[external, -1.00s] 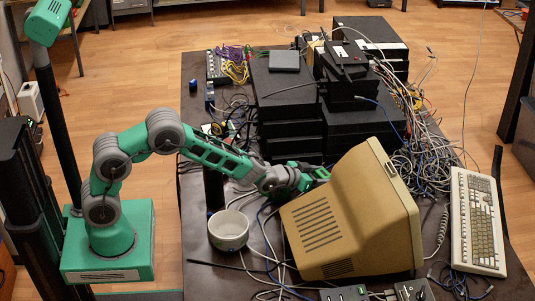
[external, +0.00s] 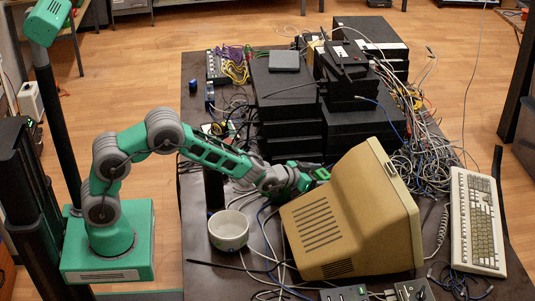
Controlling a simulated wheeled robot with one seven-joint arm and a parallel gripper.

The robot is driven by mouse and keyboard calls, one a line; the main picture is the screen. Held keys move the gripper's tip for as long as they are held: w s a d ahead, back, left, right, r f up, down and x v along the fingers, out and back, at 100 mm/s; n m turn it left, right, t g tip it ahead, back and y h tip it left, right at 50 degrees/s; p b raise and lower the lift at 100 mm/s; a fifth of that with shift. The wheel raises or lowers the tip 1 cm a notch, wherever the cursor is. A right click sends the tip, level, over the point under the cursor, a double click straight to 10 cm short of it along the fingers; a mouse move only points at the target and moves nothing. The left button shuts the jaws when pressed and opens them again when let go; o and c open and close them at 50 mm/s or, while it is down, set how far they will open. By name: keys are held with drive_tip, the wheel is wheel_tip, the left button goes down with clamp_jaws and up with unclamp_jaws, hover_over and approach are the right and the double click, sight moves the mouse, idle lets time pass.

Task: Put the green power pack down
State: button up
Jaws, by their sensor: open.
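My gripper (external: 308,180) is at the end of my green and grey arm, low over the dark table, just behind the upper left edge of the beige monitor (external: 345,225). It is open. A small green patch (external: 320,174) shows at the gripper's tip, against the monitor's edge. I cannot tell whether this is the green power pack or part of my gripper. The monitor hides part of the space around the fingers, and no separate power pack can be made out for certain.
A white bowl (external: 228,230) stands left of the monitor, with loose cables around it. Stacked black boxes (external: 290,110) rise behind my gripper. A keyboard (external: 475,220) lies at the right. Tangled cables (external: 405,150) cover the table's right side.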

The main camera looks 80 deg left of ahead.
drive_tip(key=v, duration=1.1)
drive_tip(key=shift+s+r+b, duration=0.25)
drive_tip(key=shift+s+b, duration=0.05)
drive_tip(key=shift+s, duration=0.05)
drive_tip(key=shift+d, duration=0.1)
drive_tip(key=s+d+r+m+g+h+p, duration=0.1)
drive_tip(key=s+d+r+g, duration=0.1)
drive_tip(key=s, duration=0.7)
drive_tip(key=s+d+r+m+g+h+p, duration=0.1)
drive_tip(key=s+d+r+g+h, duration=0.1)
drive_tip(key=s+d, duration=0.5)
drive_tip(key=s+d+r+m+g+h+p, duration=0.1)
drive_tip(key=s+d+r+m+g+h, duration=0.1)
drive_tip(key=s, duration=1)
drive_tip(key=d+r+g, duration=0.1)
drive_tip(key=d+g, duration=0.1)
drive_tip(key=d, duration=0.1)
drive_tip(key=shift+r+g+p, duration=0.3)
drive_tip(key=shift+g+p, duration=0.05)
drive_tip(key=shift+g, duration=0.05)
drive_tip(key=shift+s+d, duration=0.1)
drive_tip(key=shift+s, duration=0.1)
